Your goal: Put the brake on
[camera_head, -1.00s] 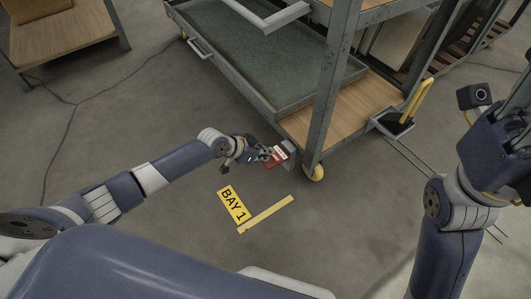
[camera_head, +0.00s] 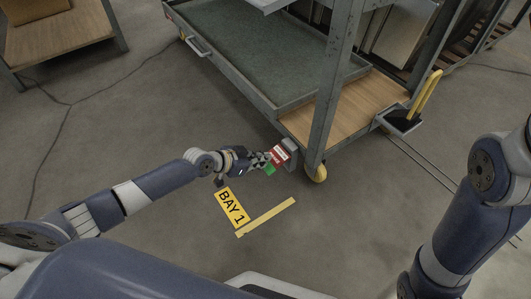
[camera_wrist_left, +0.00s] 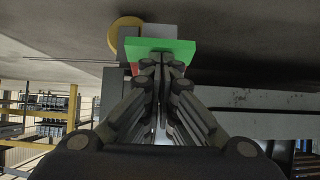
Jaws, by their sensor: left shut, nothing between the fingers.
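The brake is a small part with a red plate (camera_head: 279,154) and a green piece (camera_head: 270,169), at the near corner of the grey rack cart beside a caster. My left gripper (camera_head: 262,160) is shut and empty, with its fingertips close to the red and green parts. In the left wrist view, my closed fingers (camera_wrist_left: 160,62) point at the green piece (camera_wrist_left: 172,47), and a sliver of red shows below it. Whether the fingertips touch it, I cannot tell. My right arm shows at the right, but its gripper is outside the picture.
The rack cart (camera_head: 268,107) has a yellow caster wheel (camera_head: 317,173) and an upright post near my left gripper. A yellow BAY 1 floor sign (camera_head: 232,207) and yellow tape strip (camera_head: 267,216) lie on open floor. A yellow-handled pedal (camera_head: 427,95) stands at the right.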

